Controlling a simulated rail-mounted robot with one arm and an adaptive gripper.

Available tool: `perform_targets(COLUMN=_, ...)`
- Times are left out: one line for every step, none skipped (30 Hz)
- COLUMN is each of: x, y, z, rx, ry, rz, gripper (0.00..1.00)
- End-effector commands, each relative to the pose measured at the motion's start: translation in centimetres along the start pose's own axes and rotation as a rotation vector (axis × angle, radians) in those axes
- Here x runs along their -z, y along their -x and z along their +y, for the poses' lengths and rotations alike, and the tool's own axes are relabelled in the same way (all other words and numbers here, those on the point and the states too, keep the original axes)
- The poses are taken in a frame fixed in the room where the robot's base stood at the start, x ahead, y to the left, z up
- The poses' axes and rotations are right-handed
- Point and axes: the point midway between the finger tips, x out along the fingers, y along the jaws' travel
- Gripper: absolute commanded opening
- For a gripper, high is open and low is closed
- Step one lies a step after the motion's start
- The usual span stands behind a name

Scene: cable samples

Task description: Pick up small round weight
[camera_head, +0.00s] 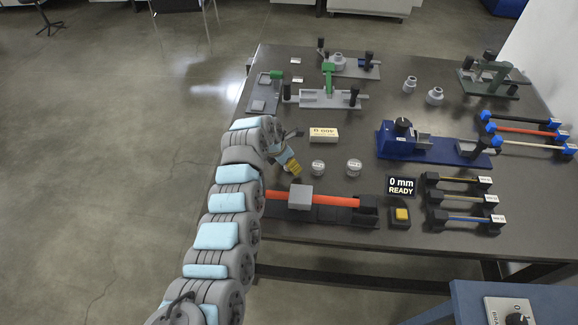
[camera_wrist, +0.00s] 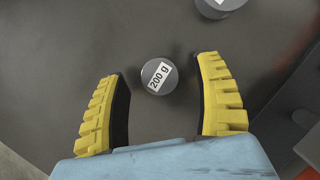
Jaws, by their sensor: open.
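A small round grey weight (camera_wrist: 172,84) with a white "200 g" label lies on the dark table, between and slightly ahead of my fingers in the wrist view. It appears to be the left of two round weights in the head view (camera_head: 318,168). My gripper (camera_wrist: 161,67) is open and empty, with yellow ribbed fingers apart on either side of the weight in the picture. In the head view my gripper (camera_head: 294,168) is just left of that weight. The height of my fingertips above the table is hard to tell. No contact shows.
A second round weight (camera_head: 354,168) lies to the right; it is cut off in the wrist view (camera_wrist: 222,5). A labelled block (camera_head: 324,134) lies behind. A black fixture with a red bar (camera_head: 335,199) is in front. A blue device (camera_head: 428,149) stands farther right.

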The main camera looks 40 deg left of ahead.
Motion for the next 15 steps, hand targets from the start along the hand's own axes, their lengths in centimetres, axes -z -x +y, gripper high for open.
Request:
perform_targets(x=0.14, y=-0.37, z=-0.01, rx=0.001, ry=-0.001, rz=0.004, gripper=0.68)
perform_targets(x=0.12, y=-0.49, z=0.02, rx=0.001, ry=-0.001, rz=0.003, gripper=0.68)
perform_targets(x=0.07, y=-0.63, z=0.08, rx=-0.001, ry=-0.001, rz=0.002, gripper=0.68)
perform_targets(x=0.03, y=-0.73, z=0.11, rx=-0.003, ry=-0.001, rz=0.0, gripper=0.68)
perform_targets(x=0.02, y=-0.82, z=0.12, rx=-0.003, ry=-0.001, rz=0.0, gripper=0.68)
perform_targets(x=0.02, y=-0.94, z=0.12, rx=-0.003, ry=0.0, rz=-0.001, gripper=0.68)
perform_targets(x=0.03, y=-1.02, z=0.1, rx=-0.003, ry=0.0, rz=-0.001, gripper=0.68)
perform_targets(x=0.05, y=-1.09, z=0.08, rx=-0.002, ry=0.0, rz=0.0, gripper=0.68)
perform_targets(x=0.06, y=-1.16, z=0.05, rx=-0.002, ry=0.0, rz=0.0, gripper=0.68)
perform_targets(x=0.08, y=-1.2, z=0.03, rx=-0.001, ry=0.001, rz=0.0, gripper=0.68)
perform_targets(x=0.08, y=-1.21, z=0.02, rx=-0.001, ry=0.001, rz=0.0, gripper=0.68)
perform_targets(x=0.08, y=-1.22, z=0.02, rx=-0.001, ry=0.001, rz=0.0, gripper=0.68)
perform_targets(x=0.09, y=-1.23, z=0.01, rx=-0.001, ry=0.001, rz=0.0, gripper=0.68)
perform_targets(x=0.08, y=-1.22, z=0.01, rx=-0.001, ry=0.001, rz=0.0, gripper=0.68)
perform_targets(x=0.07, y=-1.22, z=0.01, rx=-0.001, ry=0.001, rz=0.0, gripper=0.68)
